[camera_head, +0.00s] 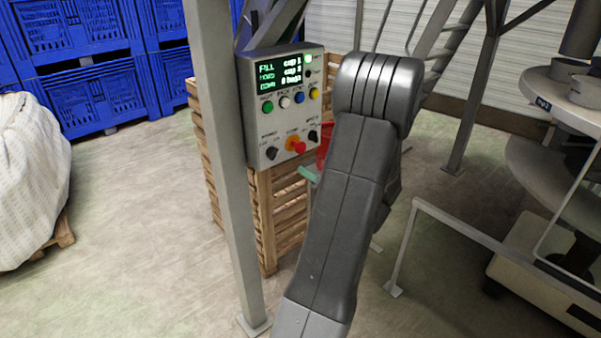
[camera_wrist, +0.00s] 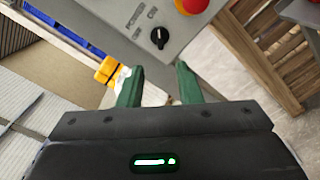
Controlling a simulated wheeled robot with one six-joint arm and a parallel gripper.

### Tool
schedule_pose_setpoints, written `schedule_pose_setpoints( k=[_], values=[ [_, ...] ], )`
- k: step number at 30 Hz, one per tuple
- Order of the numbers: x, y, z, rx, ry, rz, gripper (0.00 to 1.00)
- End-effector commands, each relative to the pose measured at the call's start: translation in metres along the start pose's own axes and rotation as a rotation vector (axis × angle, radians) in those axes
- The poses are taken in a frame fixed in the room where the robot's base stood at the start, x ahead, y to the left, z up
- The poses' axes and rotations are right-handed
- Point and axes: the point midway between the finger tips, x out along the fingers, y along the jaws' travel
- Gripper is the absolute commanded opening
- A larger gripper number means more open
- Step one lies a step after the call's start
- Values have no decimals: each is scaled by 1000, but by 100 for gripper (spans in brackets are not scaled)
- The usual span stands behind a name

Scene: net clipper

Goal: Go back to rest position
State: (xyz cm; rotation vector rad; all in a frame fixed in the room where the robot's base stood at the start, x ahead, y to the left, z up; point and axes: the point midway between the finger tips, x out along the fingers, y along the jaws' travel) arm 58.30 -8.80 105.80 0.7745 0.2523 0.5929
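My gripper (camera_wrist: 157,82) has two green fingers, spread apart with a gap between them and nothing held. In the head view my dark arm hides most of the gripper, and only a pale green finger (camera_head: 308,173) shows below the grey control panel (camera_head: 263,122). The panel has a lit green-text screen, coloured buttons, dark knobs and a red button. In the wrist view the panel (camera_wrist: 135,42) is just beyond the fingers, with a black knob (camera_wrist: 160,38) and a red button (camera_wrist: 192,5). I cannot tell whether the fingers touch it.
A grey post (camera_head: 222,150) stands left of the panel. Wooden crates (camera_head: 287,207) are behind it. Blue bins (camera_head: 78,75) and a white sack (camera_head: 30,165) are at left. A low rail (camera_head: 455,222) and a round machine (camera_head: 560,120) are at right.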

Motion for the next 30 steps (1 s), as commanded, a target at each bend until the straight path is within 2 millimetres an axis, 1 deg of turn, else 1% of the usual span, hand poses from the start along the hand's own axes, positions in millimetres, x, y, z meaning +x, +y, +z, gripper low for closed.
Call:
schedule_pose_setpoints(
  k=[3, 11, 14, 16, 20, 30],
  values=[
    [-4, 0, 0, 0, -1, 1, 32],
    [-4, 0, 0, 0, 0, 1, 32],
    [-2, 1, 0, 0, 1, 1, 32],
    [3, 1, 0, 0, 2, 1, 32],
    [22, 2, 1, 0, 2, 3, 32],
    [89, 3, 1, -1, 2, 3, 32]
  ],
)
